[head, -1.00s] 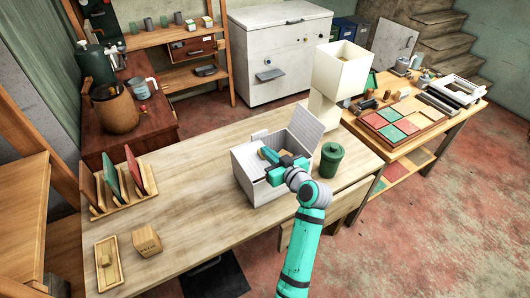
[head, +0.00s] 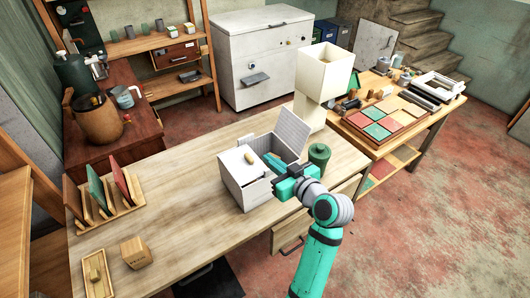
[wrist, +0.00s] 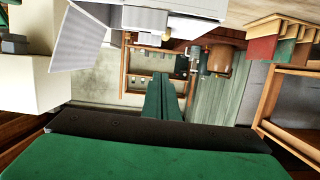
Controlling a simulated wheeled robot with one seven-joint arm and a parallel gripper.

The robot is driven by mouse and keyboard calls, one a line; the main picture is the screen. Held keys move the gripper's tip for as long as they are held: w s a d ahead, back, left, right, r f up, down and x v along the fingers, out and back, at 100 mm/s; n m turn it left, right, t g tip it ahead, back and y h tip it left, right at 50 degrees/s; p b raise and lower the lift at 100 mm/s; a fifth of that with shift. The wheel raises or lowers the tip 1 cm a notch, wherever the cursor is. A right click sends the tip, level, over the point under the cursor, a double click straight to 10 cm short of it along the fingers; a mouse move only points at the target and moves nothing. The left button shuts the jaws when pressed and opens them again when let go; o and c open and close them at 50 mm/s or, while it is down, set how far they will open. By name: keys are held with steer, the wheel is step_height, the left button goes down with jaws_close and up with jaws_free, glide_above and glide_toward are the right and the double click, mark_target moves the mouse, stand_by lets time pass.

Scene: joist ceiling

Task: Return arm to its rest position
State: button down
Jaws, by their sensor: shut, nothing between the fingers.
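My arm is teal and reaches up from the bottom of the head view. My gripper (head: 274,163) is by the right side of an open pale box (head: 244,192) on the wooden table. The box's ribbed lid (head: 292,134) stands up at the back right. A small tan piece (head: 249,157) shows at the box's top. In the wrist view my gripper's green fingers (wrist: 161,82) lie together with nothing between them. The head view does not show clearly whether the gripper touches the box.
A green lidded jar (head: 318,160) stands close to the right of my gripper. A cream lamp (head: 323,72) is behind it. A rack of coloured panels (head: 108,207), a wooden block (head: 136,252) and a small tray (head: 98,275) are at the left. The table's middle left is clear.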

steer(key=shift+s+d, duration=0.1)
steer(key=shift+s, duration=0.05)
steer(key=s+d+f+m+t+h, duration=0.2)
steer(key=s+f+m+h, duration=0.55)
steer(key=s+f, duration=1.25)
steer(key=s+r+h, duration=0.1)
steer(key=s+r, duration=0.1)
steer(key=s, duration=1)
steer(key=s+a+r+t, duration=0.1)
steer(key=s+r, duration=0.1)
steer(key=s, duration=1)
steer(key=shift+r+h, duration=0.35)
